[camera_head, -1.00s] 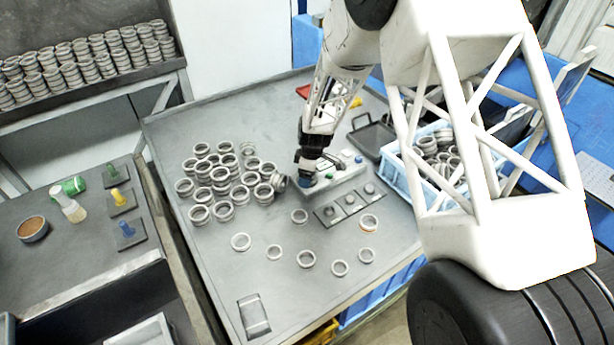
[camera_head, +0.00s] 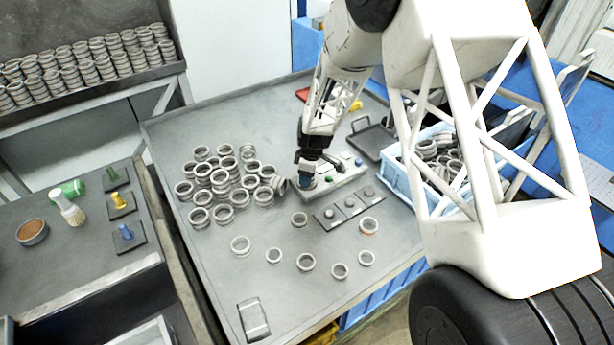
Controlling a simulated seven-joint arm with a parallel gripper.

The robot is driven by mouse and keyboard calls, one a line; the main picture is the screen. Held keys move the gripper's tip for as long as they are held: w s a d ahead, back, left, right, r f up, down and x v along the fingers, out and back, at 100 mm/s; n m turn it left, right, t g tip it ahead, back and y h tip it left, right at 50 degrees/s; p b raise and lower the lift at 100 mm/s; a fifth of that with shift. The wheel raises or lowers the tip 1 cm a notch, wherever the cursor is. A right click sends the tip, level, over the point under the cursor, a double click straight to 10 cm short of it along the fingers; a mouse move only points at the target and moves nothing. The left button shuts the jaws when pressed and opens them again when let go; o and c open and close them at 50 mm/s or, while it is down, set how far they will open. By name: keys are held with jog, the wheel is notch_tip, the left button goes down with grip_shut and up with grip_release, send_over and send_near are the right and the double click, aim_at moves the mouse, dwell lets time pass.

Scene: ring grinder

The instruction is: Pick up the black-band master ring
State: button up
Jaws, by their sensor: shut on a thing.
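My gripper (camera_head: 306,181) points down at the left end of a pale block (camera_head: 335,178) on the grey table. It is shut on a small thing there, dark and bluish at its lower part. The fingers and the small size hide most of this thing. I cannot tell from this view whether it is the black-band master ring, or whether it touches the block. A tilted grey ring (camera_head: 279,184) stands just left of my gripper. No black band can be made out for certain on any ring.
Stacked rings (camera_head: 221,177) crowd the table left of my gripper. Several loose rings (camera_head: 305,262) lie in front. A dark plate with knobs (camera_head: 349,205) lies before the block. A black tray (camera_head: 372,138) and a blue crate (camera_head: 402,178) of rings stand to the right.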

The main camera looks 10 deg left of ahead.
jog(key=shift+r, duration=0.45)
notch_tip(320, 180, up, 2)
jog(key=shift+r, duration=0.1)
jog(key=s+d, duration=0.3)
jog(key=s, duration=0.4)
jog(key=s+d+r, duration=0.1)
jog(key=s+d, duration=0.3)
jog(key=s, duration=0.3)
jog(key=shift+s, duration=0.2)
jog(key=shift+w, duration=0.1)
jog(key=n, duration=0.6)
send_over(350, 202)
jog(key=f, duration=0.3)
jog(key=shift+w+g, duration=0.2)
jog(key=shift+g, duration=0.1)
jog(key=shift+f, duration=0.25)
jog(key=shift+f, duration=2.15)
